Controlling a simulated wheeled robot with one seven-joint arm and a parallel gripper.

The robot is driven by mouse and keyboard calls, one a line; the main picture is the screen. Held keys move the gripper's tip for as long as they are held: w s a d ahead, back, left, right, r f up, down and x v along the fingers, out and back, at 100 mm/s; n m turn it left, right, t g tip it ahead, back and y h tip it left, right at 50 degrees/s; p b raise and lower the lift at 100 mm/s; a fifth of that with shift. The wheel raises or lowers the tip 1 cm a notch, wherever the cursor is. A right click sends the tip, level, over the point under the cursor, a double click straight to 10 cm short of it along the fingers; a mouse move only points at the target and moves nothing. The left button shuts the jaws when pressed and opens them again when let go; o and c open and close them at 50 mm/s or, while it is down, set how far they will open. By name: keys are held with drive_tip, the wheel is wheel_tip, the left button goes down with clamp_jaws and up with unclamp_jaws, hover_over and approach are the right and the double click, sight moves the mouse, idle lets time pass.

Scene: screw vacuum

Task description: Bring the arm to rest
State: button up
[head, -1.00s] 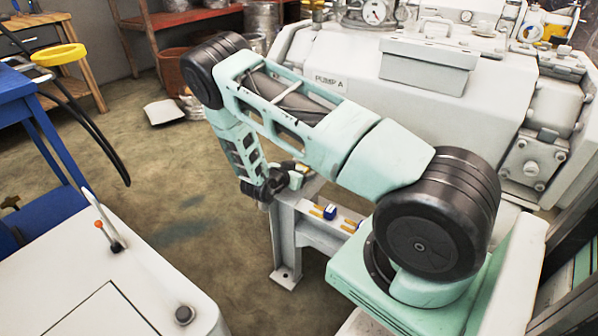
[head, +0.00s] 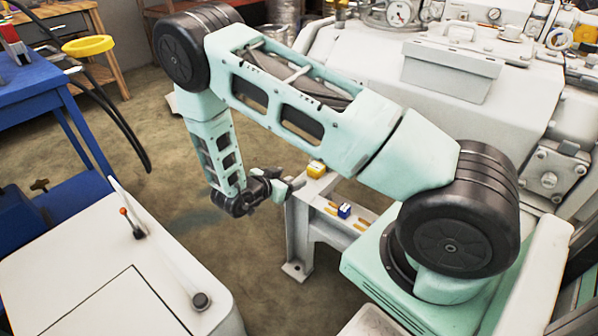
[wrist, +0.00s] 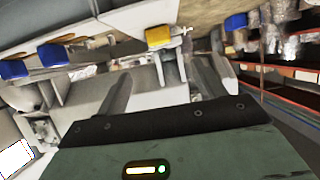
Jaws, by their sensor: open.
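My gripper (head: 291,186) hangs at the end of my bent arm in the head view, just left of the grey stand's end. In the wrist view its two fingers (wrist: 172,82) are spread wide with nothing between them. A yellow block (head: 316,168) sits on top of the stand (head: 300,228), apart from the fingers. The yellow block also shows beyond the fingers in the wrist view (wrist: 158,37). A small blue block (head: 345,210) lies farther along the stand.
A white pump housing (head: 385,85) stands behind my arm. A white cabinet (head: 90,270) with a lever fills the lower left, and a blue table (head: 45,105) stands beyond it. Open floor (head: 150,195) lies left of my gripper.

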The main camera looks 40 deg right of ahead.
drive_tip(key=w+a+r+n+t+y, duration=0.2)
drive_tip(key=w+a+r+n+y, duration=0.15)
drive_tip(key=a, duration=0.55)
drive_tip(key=w+a+r+n+t+y, duration=0.25)
drive_tip(key=a+y, duration=0.25)
drive_tip(key=a, duration=0.4)
drive_tip(key=s+a+r+n+g+y, duration=0.1)
drive_tip(key=s+a+r+n+y, duration=0.3)
drive_tip(key=s+a+r, duration=0.3)
drive_tip(key=s+a+r+n+g+y, duration=0.1)
drive_tip(key=s+a+r+n+y, duration=0.35)
drive_tip(key=a, duration=0.45)
drive_tip(key=s+d+r+n+g+h, duration=0.1)
drive_tip(key=s+d+r+n+g, duration=0.15)
drive_tip(key=s+n, duration=0.45)
drive_tip(key=s+d+r+n+g+h, duration=0.2)
drive_tip(key=s+r, duration=0.2)
drive_tip(key=s, duration=0.8)
wheel_tip(320, 180, up, 23)
drive_tip(key=d+p, duration=0.1)
drive_tip(key=p, duration=2.2)
drive_tip(key=shift+r, duration=0.2)
